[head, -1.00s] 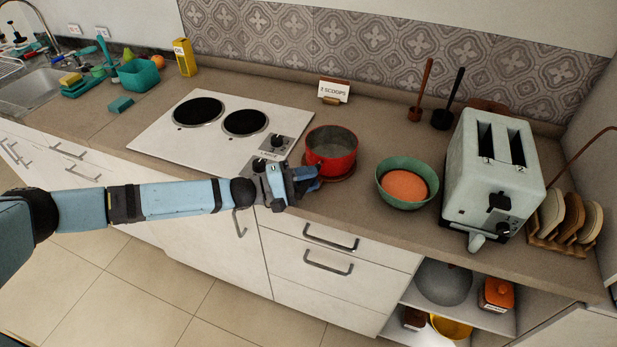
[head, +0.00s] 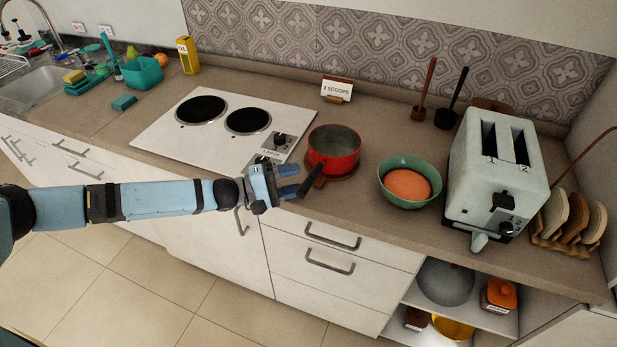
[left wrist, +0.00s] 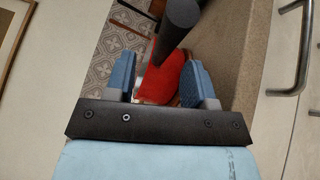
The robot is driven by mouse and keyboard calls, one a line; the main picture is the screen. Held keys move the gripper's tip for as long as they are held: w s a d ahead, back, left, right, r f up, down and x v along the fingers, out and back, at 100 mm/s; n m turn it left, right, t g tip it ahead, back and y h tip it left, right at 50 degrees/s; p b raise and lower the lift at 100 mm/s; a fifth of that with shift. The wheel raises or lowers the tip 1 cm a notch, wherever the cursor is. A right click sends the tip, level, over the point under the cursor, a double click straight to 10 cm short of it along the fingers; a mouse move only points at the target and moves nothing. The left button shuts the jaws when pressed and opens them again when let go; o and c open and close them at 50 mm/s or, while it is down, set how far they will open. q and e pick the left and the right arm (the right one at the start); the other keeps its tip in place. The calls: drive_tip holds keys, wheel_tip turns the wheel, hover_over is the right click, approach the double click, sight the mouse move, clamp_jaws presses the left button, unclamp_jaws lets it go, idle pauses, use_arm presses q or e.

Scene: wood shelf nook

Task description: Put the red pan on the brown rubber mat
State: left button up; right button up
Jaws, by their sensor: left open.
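The pan's dark handle (head: 312,180) points toward the counter's front edge. My left gripper (head: 296,180) is open and empty at the handle's left, its fingers spread. In the left wrist view the dark handle (left wrist: 181,12) comes in from the top, and the red pan (left wrist: 165,75) shows between the two blue fingers (left wrist: 160,82). My right gripper is not in view.
A green bowl with an orange content (head: 408,183) stands close right of the pan, then a toaster (head: 495,180). The white cooktop (head: 215,135) lies to the left. A small sign (head: 336,90) stands behind. Counter in front of the pan is clear.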

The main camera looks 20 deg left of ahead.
use_arm(q)
drive_tip(key=v, duration=0.7)
drive_tip(key=shift+s+a, duration=0.15)
drive_tip(key=shift+a, duration=0.1)
